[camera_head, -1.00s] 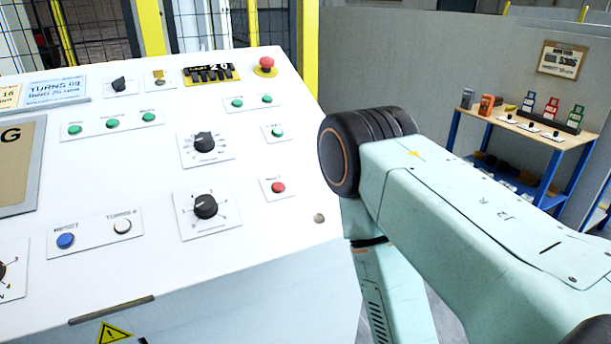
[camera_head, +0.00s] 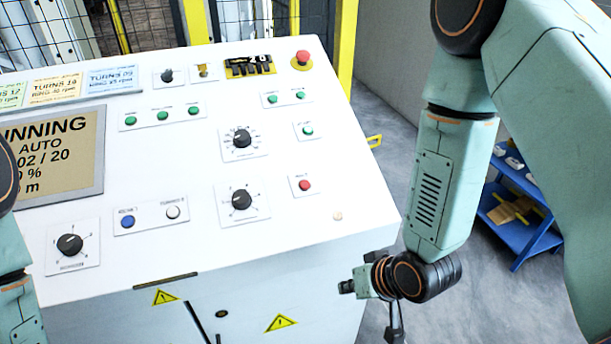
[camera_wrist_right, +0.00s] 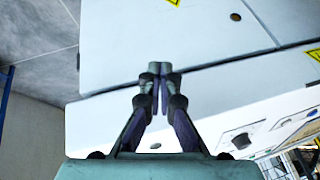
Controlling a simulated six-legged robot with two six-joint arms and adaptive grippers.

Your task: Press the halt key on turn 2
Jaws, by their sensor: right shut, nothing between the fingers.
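The console's sloping white panel (camera_head: 300,225) fills the middle of the head view. A small red key (camera_head: 304,185) sits on a plate at its right side; its label is too small to read. The display (camera_head: 60,160) at left reads "RUNNING", "AUTO" and "02 / 20", partly cut off. My right gripper (camera_head: 394,322) hangs beside the console's lower right front edge, below the panel and apart from the red key. In the right wrist view its fingers (camera_wrist_right: 160,68) are together and empty, with the cabinet front behind them. My left gripper is out of view.
A red mushroom button (camera_head: 303,58) on a yellow base stands at the panel's top right. Green buttons (camera_head: 307,131), black knobs (camera_head: 242,138), a blue button (camera_head: 127,222) and a white button (camera_head: 173,212) share the panel. A blue shelf (camera_head: 522,225) stands at right.

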